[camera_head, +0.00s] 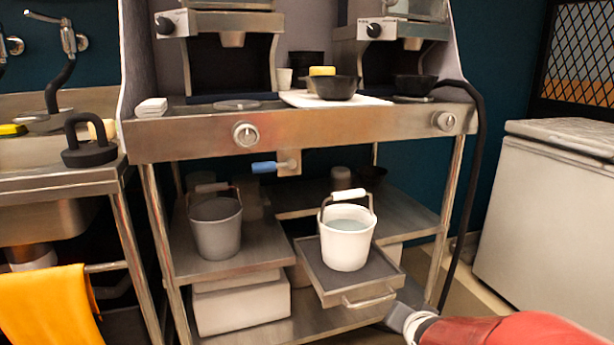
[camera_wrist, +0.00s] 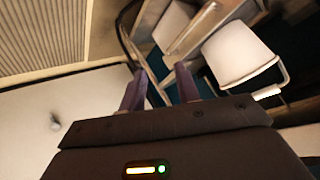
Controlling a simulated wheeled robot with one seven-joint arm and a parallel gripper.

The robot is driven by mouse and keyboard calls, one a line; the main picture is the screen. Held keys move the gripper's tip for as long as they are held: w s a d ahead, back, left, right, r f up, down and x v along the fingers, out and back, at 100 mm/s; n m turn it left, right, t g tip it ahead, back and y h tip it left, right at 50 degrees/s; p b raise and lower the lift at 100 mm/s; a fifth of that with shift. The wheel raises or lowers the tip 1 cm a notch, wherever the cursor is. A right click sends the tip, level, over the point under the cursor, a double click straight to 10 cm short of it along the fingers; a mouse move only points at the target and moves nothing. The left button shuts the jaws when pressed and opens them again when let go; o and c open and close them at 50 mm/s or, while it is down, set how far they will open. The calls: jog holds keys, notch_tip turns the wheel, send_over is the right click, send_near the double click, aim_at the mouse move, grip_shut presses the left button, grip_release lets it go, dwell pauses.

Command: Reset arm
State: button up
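My red arm reaches in from the lower right of the head view, and its grey end is near the handle of the pulled-out tray. My gripper (camera_wrist: 160,76) shows in the wrist view with its two dark purple fingers apart and nothing between them. It is open. A white bucket (camera_head: 346,246) with an upright handle stands on the pulled-out tray (camera_head: 320,275) and holds what looks like water. The bucket also shows in the wrist view (camera_wrist: 238,54), to the right of the fingers and apart from them. The fingertips cannot be made out in the head view.
A grey bucket (camera_head: 215,232) stands on the lower shelf at the left. The steel counter (camera_head: 330,128) above holds coffee machines, a dark bowl (camera_head: 336,88) and a white board. A black hose hangs at the right, beside a white chest (camera_head: 550,210). Floor shows between them.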

jog(key=s+a+r+n+g, duration=0.2)
jog(key=s+r+n, duration=0.1)
jog(key=s, duration=0.7)
jog(key=s+a+r+n+g+y, duration=0.1)
jog(key=s+a+r+n+g, duration=0.1)
jog(key=s, duration=0.8)
jog(key=shift+a+r+n+g, duration=0.4)
jog(key=shift+a+r+n, duration=0.15)
jog(key=shift+r+n, duration=0.35)
